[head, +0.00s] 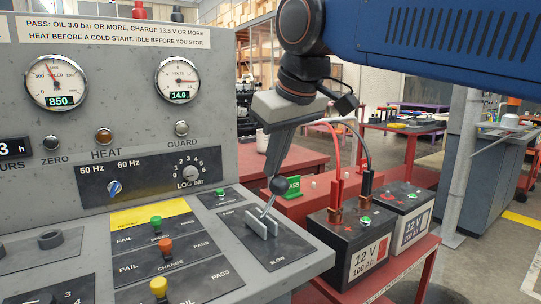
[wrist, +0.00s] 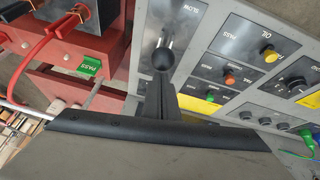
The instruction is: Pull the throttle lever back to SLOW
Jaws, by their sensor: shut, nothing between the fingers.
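The throttle lever (head: 268,207) is a thin metal rod with a dark ball knob (head: 278,185). It rises at a tilt from a pale bracket on a dark plate (head: 283,250), marked FAST at the far left and SLOW at the near end. In the wrist view the knob (wrist: 163,59) is just beyond the fingertips, with the SLOW marking near the top edge. My gripper (head: 277,174) points down at the knob, shut and empty. Its tips are at or against the knob; I cannot tell if they touch. The gripper (wrist: 160,80) covers part of the plate in the wrist view.
The speed gauge (head: 57,82) reads 850. Green, orange and yellow knobs (head: 165,247) stand left of the lever plate. Two batteries (head: 352,240) with red and black cables stand on a red bench to the right. A green PASS block (head: 293,186) sits behind.

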